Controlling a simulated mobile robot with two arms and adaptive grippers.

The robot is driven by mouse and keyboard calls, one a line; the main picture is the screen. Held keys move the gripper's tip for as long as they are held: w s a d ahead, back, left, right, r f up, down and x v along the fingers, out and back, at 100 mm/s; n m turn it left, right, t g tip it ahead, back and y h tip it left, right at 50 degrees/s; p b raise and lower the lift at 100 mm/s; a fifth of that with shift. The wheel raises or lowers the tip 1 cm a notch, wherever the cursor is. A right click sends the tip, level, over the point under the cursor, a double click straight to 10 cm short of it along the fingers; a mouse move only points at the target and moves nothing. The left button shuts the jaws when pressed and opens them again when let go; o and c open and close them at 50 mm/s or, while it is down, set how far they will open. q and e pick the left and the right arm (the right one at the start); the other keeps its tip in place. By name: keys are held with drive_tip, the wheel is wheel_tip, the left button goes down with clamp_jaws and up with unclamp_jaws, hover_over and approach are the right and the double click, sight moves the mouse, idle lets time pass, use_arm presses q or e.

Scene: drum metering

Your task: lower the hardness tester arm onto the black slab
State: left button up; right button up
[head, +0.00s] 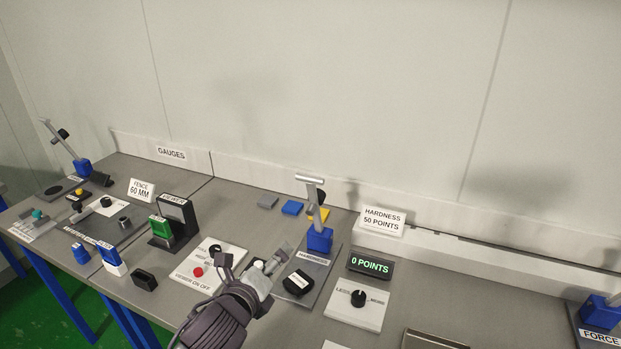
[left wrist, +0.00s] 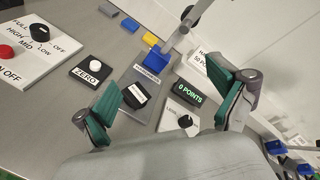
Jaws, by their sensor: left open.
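The hardness tester has a blue base (head: 320,238) on a grey plate and a grey arm (head: 312,200) that stands raised, with a crossbar handle (head: 310,180) at its top. The black slab (head: 298,283) with a white label lies on the plate in front of the base; it also shows in the left wrist view (left wrist: 136,95). The raised arm is apart from the slab. My left gripper (head: 258,268) is open and empty, to the left of the slab and lower than the handle. In the left wrist view the handle is cut off by the top edge. My right gripper is not in view.
A display (head: 370,266) reads 0 POINTS, beside a panel with a black knob (head: 358,298). A sign (head: 382,219) reads HARDNESS 50 POINTS. Grey, blue and yellow blocks (head: 292,208) lie behind the tester. A white panel with a red button (head: 198,272) is at left.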

sight(308, 180)
use_arm(q)
drive_tip(key=w+d+r+m+t+h, duration=0.25)
drive_tip(key=w+r+m, duration=0.25)
drive_tip(key=r+m, duration=0.5)
drive_tip(key=shift+m, duration=0.7)
drive_tip(key=p+x, duration=0.1)
drive_tip(key=x, duration=0.8)
drive_tip(key=p+x, duration=0.1)
drive_tip(key=x, duration=0.3)
drive_tip(key=shift+w+d+f+p, duration=0.2)
drive_tip(key=shift+w+f+p, duration=0.1)
drive_tip(key=shift+p, duration=0.05)
